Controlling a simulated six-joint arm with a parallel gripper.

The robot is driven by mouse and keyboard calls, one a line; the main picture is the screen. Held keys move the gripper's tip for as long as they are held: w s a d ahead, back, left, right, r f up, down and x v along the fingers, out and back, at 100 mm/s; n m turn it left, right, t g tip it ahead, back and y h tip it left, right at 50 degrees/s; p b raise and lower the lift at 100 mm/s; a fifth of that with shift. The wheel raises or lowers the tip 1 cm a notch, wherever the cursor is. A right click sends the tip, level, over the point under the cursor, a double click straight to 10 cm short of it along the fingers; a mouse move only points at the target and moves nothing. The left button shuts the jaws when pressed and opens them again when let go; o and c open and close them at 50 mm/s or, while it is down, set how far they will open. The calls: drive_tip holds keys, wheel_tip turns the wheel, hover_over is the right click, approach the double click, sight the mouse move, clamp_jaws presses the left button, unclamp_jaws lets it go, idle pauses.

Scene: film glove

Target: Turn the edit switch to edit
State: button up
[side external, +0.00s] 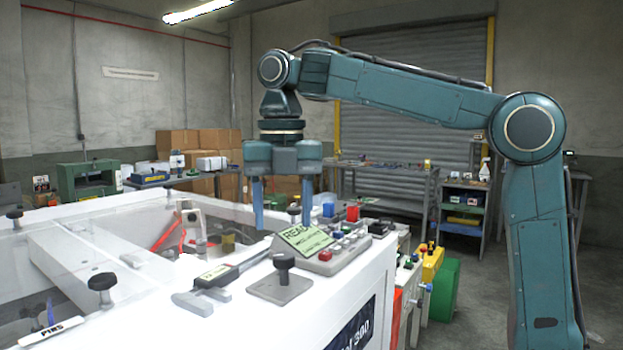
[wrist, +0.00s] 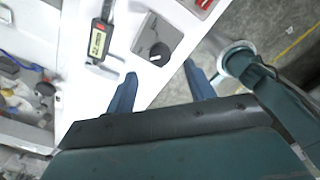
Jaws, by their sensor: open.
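A black knob (side external: 284,262) stands on a grey square plate (side external: 280,288) on the white machine top, near its front edge. I take this knob for the edit switch, but I can read no edit label. In the wrist view the knob (wrist: 159,53) shows from above on its plate (wrist: 146,33), with a pale line on its top. My gripper (side external: 283,212) points down above the machine top, its two blue fingers spread and empty. In the wrist view the gripper (wrist: 160,74) has the knob just beyond the gap between its fingertips, apart from both.
A digital caliper (wrist: 98,40) lies beside the plate. A grey button box (side external: 325,258) with a green READ card (side external: 304,238) stands close behind the knob. Clear covers and black knobs (side external: 102,284) fill the left of the machine. The machine's edge drops to the floor.

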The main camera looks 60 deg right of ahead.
sight(284, 255)
drive_tip(key=shift+f, duration=3)
drive_tip(key=c, duration=1)
